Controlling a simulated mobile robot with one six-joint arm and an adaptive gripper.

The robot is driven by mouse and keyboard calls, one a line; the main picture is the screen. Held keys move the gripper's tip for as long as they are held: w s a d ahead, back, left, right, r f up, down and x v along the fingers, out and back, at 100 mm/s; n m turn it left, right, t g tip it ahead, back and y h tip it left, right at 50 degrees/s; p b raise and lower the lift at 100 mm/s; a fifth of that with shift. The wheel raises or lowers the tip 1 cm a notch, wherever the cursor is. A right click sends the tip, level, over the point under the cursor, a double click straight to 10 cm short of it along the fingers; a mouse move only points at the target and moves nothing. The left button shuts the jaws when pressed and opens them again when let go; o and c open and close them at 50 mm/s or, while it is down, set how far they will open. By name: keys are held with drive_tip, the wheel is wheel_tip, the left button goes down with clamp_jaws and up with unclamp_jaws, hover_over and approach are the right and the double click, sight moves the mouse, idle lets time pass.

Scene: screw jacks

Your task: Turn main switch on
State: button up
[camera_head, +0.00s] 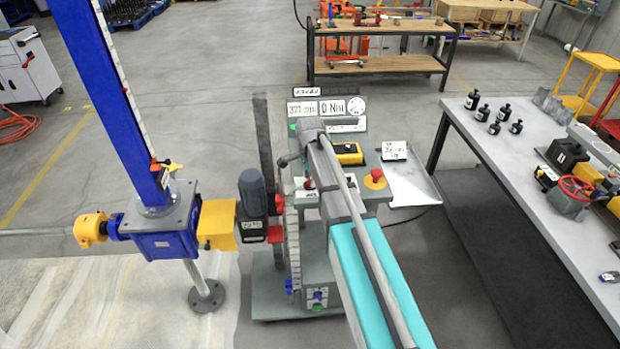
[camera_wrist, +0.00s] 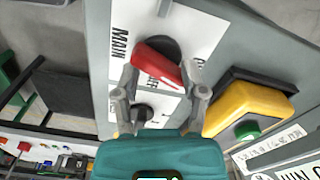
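The main switch has a red handle (camera_wrist: 158,65) on a dark round base, on a white plate marked MAIN. In the wrist view the handle lies slantwise, with lettering that looks like OFF beside its lower end. My gripper (camera_wrist: 160,72) is open, with one finger on each side of the red handle. Gaps seem to show beside the handle, but I cannot tell whether a finger touches it. A second dark knob (camera_wrist: 144,112) sits below, partly behind my gripper. In the head view my arm hides most of the switch area.
A yellow box with a green button (camera_wrist: 247,128) is right of the switch. In the head view, a red emergency button (camera_head: 375,177) sits on the control stand. A blue screw-jack column (camera_head: 125,110) is left; a grey workbench (camera_head: 530,165) is right.

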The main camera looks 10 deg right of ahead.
drive_tip(key=m, duration=0.3)
drive_tip(key=shift+m, duration=0.4)
wheel_tip(320, 180, up, 14)
drive_tip(key=p, duration=1.4)
drive_tip(key=s+d+f+n+b, duration=0.1)
drive_tip(key=s+f+n+b, duration=1.8)
drive_tip(key=f+b, duration=0.5)
drive_tip(key=shift+s+f, duration=0.3)
drive_tip(key=shift+s, duration=1.05)
drive_tip(key=shift+r, duration=0.1)
drive_tip(key=w+a+r+m+p, duration=0.1)
drive_tip(key=w+r+m+p, duration=0.8)
drive_tip(key=w+r+p, duration=1.2)
drive_tip(key=shift+w+r+m+p, duration=0.4)
drive_tip(key=shift+r+p, duration=1.05)
drive_tip(key=shift+r, duration=0.15)
